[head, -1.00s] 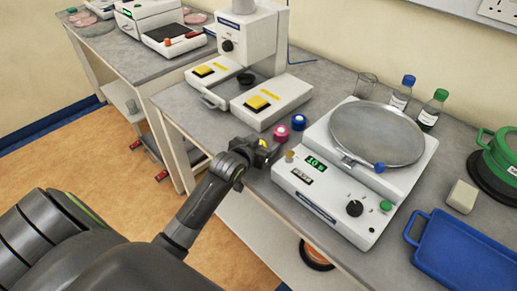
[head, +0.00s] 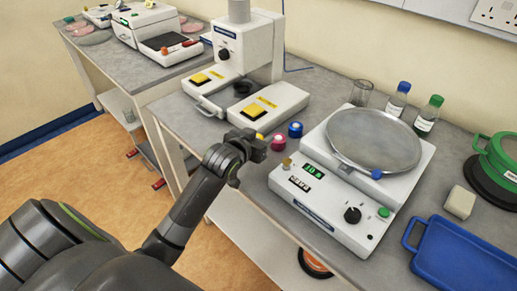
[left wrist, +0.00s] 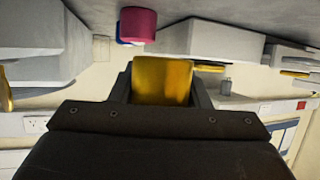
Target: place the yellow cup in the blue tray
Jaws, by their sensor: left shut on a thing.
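My left gripper (head: 254,147) is shut on the yellow cup, at the front edge of the bench beside the pink cup. Only a small bit of the yellow cup (head: 259,136) shows above the fingers in the head view. In the left wrist view the yellow cup (left wrist: 162,80) sits between the two fingers (left wrist: 162,92). The blue tray (head: 462,258) lies at the lower right of the head view, on the bench right of the balance, and looks empty. My right gripper is not in view.
A pink cup (head: 278,143) and a blue cup (head: 295,130) stand just right of my left gripper. A large white balance (head: 330,215) with a round pan lies between them and the tray. A sponge-like block (head: 460,202), bottles (head: 428,117) and a glass beaker (head: 361,93) stand around it.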

